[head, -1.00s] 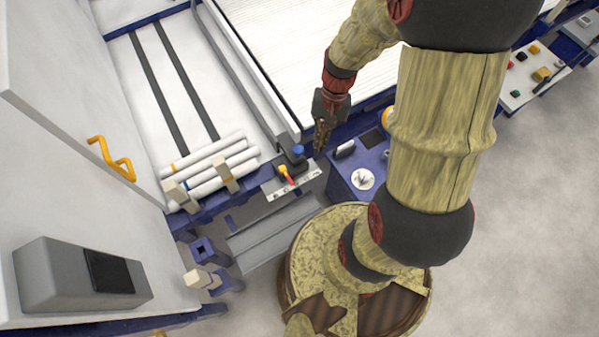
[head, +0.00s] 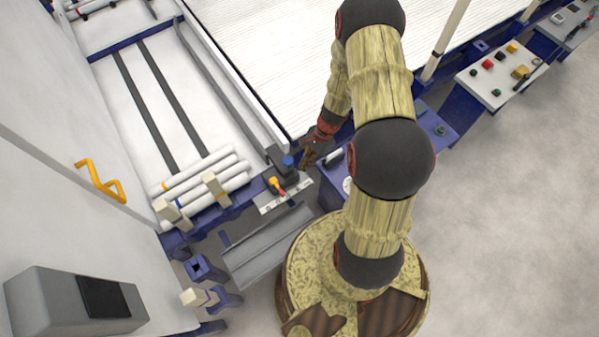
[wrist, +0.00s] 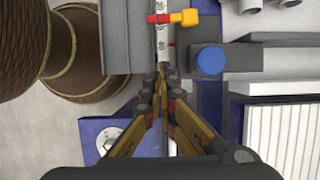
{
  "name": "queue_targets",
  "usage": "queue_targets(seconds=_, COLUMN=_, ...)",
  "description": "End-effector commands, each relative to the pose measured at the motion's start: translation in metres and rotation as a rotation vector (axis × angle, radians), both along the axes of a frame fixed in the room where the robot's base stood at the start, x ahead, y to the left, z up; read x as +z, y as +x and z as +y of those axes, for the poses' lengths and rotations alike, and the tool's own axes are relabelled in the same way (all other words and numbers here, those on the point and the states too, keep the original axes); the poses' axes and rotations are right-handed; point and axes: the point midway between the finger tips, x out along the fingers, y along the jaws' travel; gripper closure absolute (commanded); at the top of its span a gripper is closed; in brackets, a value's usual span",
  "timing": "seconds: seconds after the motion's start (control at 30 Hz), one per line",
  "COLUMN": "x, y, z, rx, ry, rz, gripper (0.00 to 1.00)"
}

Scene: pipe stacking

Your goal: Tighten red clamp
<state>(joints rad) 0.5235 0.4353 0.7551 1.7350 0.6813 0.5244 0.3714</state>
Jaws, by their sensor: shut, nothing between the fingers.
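The red clamp (head: 281,191) with its yellow handle sits on a pale scale strip (head: 295,195) at the machine's front edge. In the wrist view the clamp (wrist: 158,19) is at the top middle, its yellow handle (wrist: 186,18) pointing right. My gripper (head: 304,167) is up and to the right of the clamp in the head view, close to a blue knob (head: 288,160). In the wrist view my gripper (wrist: 160,77) is shut and empty, its tips together near the lower end of the strip. The clamp is apart from the fingers.
The blue knob on its dark block (wrist: 210,60) is just right of the fingertips in the wrist view. White pipes (head: 205,180) lie at left between pale wooden blocks. A blue pedestal with a dial (wrist: 109,136) is close below the gripper. A grey tray (head: 262,240) lies below the strip.

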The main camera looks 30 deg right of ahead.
Motion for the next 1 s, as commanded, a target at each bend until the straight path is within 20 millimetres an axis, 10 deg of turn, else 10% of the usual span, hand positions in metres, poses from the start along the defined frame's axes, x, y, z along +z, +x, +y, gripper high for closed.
queue_targets(seconds=0.47, x=-0.088, y=-0.003, z=0.035, rx=0.004, ry=0.002, rz=0.003, gripper=1.0)
queue_targets(seconds=1.0, x=-0.08, y=-0.003, z=0.073, rx=0.004, ry=0.001, rz=0.001, gripper=1.0)
